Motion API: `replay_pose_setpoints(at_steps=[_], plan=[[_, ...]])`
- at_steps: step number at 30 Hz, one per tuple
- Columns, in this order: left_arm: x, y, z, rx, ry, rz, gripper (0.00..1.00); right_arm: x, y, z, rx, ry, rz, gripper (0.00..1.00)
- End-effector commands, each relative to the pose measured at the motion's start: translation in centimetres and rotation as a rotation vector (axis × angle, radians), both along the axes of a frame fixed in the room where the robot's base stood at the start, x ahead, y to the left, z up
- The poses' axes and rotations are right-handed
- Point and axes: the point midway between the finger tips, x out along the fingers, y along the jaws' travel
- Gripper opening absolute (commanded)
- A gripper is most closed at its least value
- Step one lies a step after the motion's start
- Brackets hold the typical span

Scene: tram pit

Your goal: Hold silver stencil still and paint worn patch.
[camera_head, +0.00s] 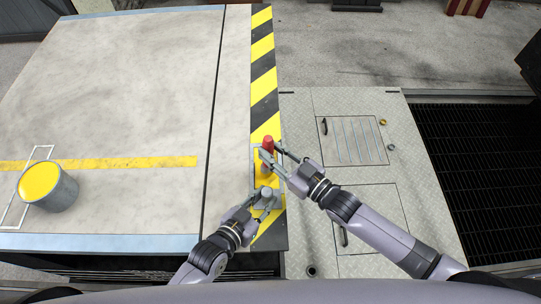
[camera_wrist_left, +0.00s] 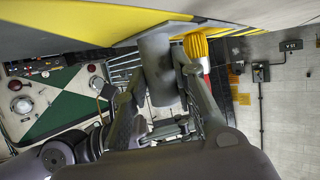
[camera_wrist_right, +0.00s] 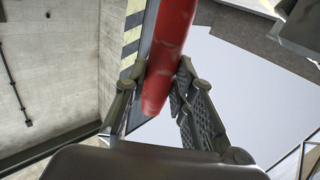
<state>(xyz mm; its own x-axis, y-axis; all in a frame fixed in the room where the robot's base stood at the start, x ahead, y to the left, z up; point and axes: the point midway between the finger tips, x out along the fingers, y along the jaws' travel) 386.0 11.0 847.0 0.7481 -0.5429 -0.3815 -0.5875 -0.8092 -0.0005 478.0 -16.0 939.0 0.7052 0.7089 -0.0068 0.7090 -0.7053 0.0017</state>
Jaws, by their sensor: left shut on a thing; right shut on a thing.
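The silver stencil (camera_head: 252,165) lies flat on the yellow-black striped edge (camera_head: 263,75). My left gripper (camera_head: 265,204) is shut on the stencil's grey cylindrical knob (camera_head: 267,193); the left wrist view shows this knob (camera_wrist_left: 155,65) between the fingers. My right gripper (camera_head: 274,155) is shut on the brush, whose red handle (camera_head: 267,143) points up; the handle also fills the right wrist view (camera_wrist_right: 168,50). The yellow bristles (camera_wrist_left: 196,47) are at the striped surface beside the knob. I cannot tell if they press on it. The worn patch is not discernible under the grippers and stencil.
A grey bucket (camera_head: 60,198) of yellow paint stands at the left of the pale platform (camera_head: 120,80), beside a yellow line (camera_head: 130,163). Metal floor plates with hatches (camera_head: 352,140) and a dark grating (camera_head: 480,150) lie right. The platform's middle is clear.

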Motion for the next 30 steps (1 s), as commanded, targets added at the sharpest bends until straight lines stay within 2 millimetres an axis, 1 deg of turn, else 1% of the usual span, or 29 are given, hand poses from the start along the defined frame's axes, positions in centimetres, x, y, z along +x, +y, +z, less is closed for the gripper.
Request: replay_pose_setpoints(at_steps=[30], plan=[[0.0, 0.0, 0.0, -0.001, -0.001, 0.0, 0.0, 4.4, 0.0, -0.2, -0.001, 0.001, 0.0, 0.0]])
